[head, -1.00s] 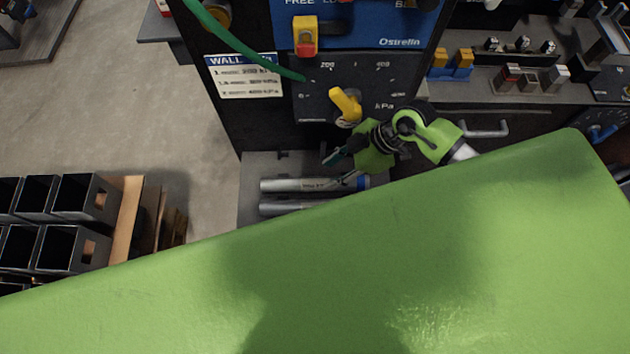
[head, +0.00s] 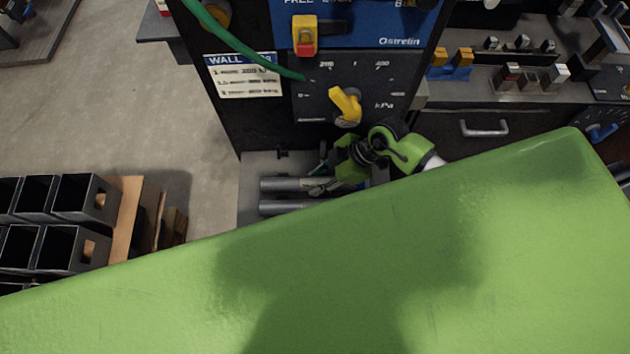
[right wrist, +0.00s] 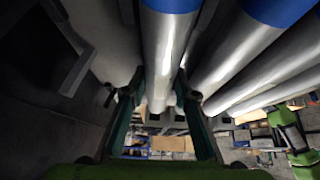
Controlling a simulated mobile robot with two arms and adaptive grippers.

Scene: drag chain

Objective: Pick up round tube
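Round metal tubes lie side by side on a grey ledge below the dial panel. The upper tube (head: 285,184) and the lower tube (head: 280,207) show in the head view, their right parts hidden by my arm. In the right wrist view one silver tube (right wrist: 165,55) with a blue end runs between the two fingers of my right gripper (right wrist: 160,115). The fingers stand apart on either side of that tube; a gap shows near the tips. More tubes (right wrist: 235,60) lie to its right. In the head view my right gripper (head: 325,172) is over the upper tube.
The panel with a yellow knob (head: 345,105) and a red-yellow switch (head: 305,36) stands just behind the tubes. A green hose (head: 245,53) hangs at its left. Black bins (head: 75,215) stand at lower left. A bench (head: 510,82) with small blocks is at right.

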